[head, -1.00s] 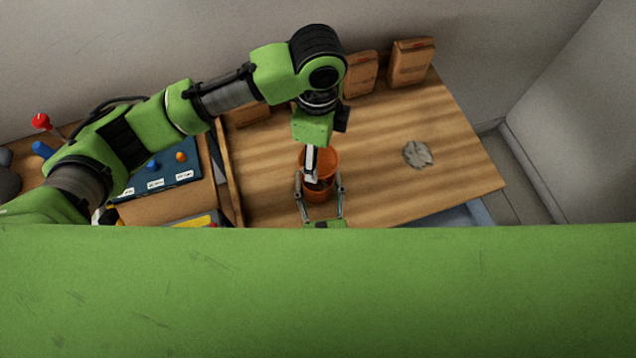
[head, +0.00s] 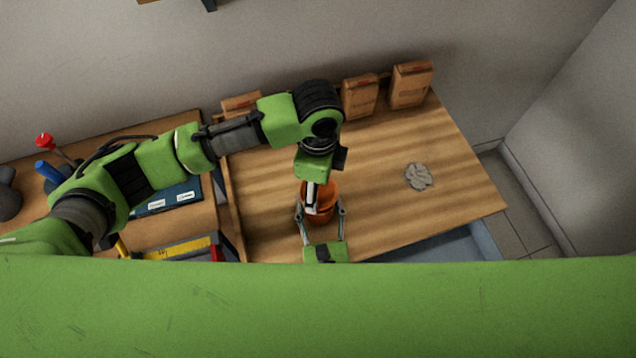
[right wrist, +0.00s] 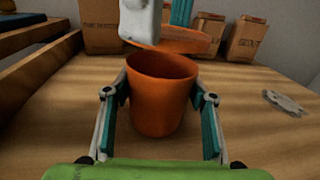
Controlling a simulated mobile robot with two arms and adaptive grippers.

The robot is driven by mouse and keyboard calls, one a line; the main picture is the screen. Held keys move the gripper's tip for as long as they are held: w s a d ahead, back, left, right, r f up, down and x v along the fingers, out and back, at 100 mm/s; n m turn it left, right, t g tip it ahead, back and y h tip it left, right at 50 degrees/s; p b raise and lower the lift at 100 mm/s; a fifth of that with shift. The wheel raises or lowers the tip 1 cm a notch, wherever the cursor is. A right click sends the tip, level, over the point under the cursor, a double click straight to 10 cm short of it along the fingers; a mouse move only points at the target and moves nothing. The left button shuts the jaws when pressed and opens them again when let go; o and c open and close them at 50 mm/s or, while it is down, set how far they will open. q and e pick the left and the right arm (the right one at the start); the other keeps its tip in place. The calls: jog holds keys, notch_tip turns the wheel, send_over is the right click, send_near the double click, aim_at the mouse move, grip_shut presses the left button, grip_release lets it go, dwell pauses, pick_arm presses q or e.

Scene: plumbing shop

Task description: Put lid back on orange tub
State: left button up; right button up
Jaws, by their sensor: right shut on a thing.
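The orange tub (right wrist: 158,100) stands upright and open on the wooden table, and its inside shows empty. My right gripper (right wrist: 160,108) is shut around it, one finger on each side; in the head view the right gripper (head: 321,212) reaches the tub (head: 322,216) from the front. My left gripper (head: 313,205) comes down from above and behind the tub. In the right wrist view the left gripper's fingers (right wrist: 161,20) hold a flat orange lid (right wrist: 187,40). The lid is tilted behind and above the tub's far rim; I cannot tell whether they touch.
Cardboard boxes (head: 410,85) line the back of the table near the wall. A flat grey piece (head: 418,176) lies to the right of the tub. At left, past a wooden divider (head: 230,205), lie a blue board (head: 172,198) and yellow tool (head: 178,248). The table's right side is mostly clear.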

pick_arm(q)
jog(key=shift+f, duration=0.1)
jog(key=shift+f, duration=0.8)
jog(key=shift+f, duration=0.55)
jog(key=o, duration=0.8)
notch_tip(320, 180, up, 12)
jog(key=shift+f, duration=0.1)
